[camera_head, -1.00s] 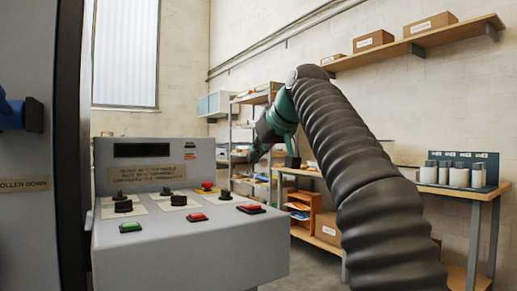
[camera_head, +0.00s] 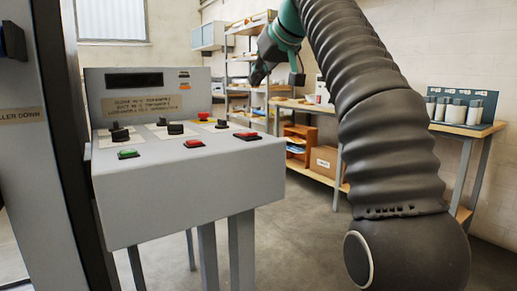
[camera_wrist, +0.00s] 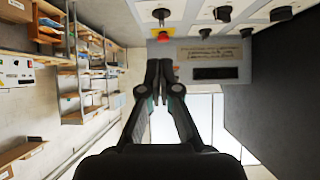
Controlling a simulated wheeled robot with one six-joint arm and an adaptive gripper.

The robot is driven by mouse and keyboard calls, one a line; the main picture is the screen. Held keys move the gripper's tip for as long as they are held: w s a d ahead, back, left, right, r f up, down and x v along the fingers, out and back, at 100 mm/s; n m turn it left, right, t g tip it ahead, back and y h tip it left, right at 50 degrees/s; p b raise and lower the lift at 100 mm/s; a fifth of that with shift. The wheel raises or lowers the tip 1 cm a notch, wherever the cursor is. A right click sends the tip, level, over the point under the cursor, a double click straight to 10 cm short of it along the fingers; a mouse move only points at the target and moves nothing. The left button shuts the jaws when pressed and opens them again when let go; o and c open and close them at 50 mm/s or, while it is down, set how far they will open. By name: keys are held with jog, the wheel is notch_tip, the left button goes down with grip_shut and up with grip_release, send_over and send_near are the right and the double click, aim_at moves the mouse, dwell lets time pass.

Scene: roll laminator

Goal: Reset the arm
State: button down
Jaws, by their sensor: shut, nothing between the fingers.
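My gripper (camera_wrist: 160,62) is shut and empty in the wrist view, its two dark fingers together and pointing toward the control console. In the head view my gripper (camera_head: 257,76) hangs at the end of my arm, above and right of the console, apart from it as far as I can see. The grey control console (camera_head: 190,195) stands at the left on legs. It has a dark display, a label plate, black knobs, a green button (camera_head: 128,154) and red buttons (camera_head: 194,144). The console (camera_wrist: 207,56) appears upside down in the wrist view, with a red knob on yellow (camera_wrist: 163,36) near the fingertips.
A dark upright post and grey panel (camera_head: 22,170) stand left of the console. Workbenches with boxes and a rack of white containers (camera_head: 455,113) line the right wall. Shelving (camera_head: 238,65) stands at the back. Open floor (camera_head: 300,230) lies between console and benches.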

jog(key=s+d+f+m+g+h, duration=0.1)
jog(key=s+d+f, duration=0.4)
jog(key=s+f, duration=0.6)
jog(key=s+d+f+m+g+h, duration=0.1)
jog(key=s+d+f+m+h, duration=0.2)
jog(key=s+d+f, duration=0.3)
jog(key=s+d+f+m+g+h, duration=0.1)
jog(key=s+d+f, duration=0.4)
jog(key=s+f, duration=1.1)
notch_tip(320, 180, down, 10)
jog(key=shift+d+f+m+h, duration=0.1)
jog(key=shift+d+m+h, duration=0.1)
jog(key=shift+m+h, duration=0.35)
